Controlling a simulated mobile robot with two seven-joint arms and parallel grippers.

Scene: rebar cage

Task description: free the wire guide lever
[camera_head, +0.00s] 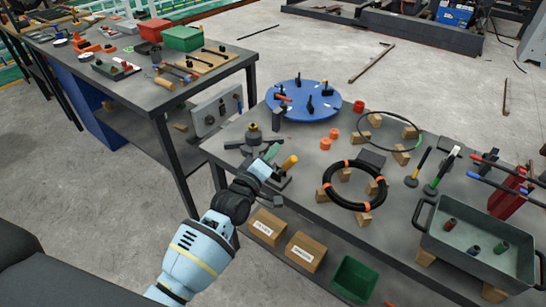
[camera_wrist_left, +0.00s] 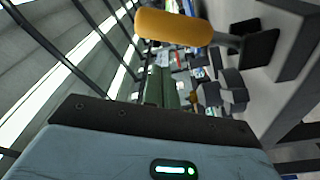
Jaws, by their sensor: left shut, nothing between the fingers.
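A lever with a yellow-orange handle (camera_head: 290,163) stands tilted on a small dark base near the left edge of the front bench. I take it to be the wire guide lever. Its handle (camera_wrist_left: 174,26) fills the top of the left wrist view, with a grey shaft running right to a dark block. My left gripper (camera_head: 272,152) is shut and empty, just left of the handle and seemingly apart from it. Its greenish fingers (camera_wrist_left: 167,88) show below the handle in the wrist view. The arm partly hides the lever's base. My right gripper is not in view.
A dark fixture with a yellow top (camera_head: 253,134) stands behind the gripper. A blue turntable (camera_head: 302,100), a black cable coil (camera_head: 354,185) on wooden blocks and a grey tray (camera_head: 480,258) occupy the bench (camera_head: 318,207). Boxes (camera_head: 305,251) lie on the shelf below.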

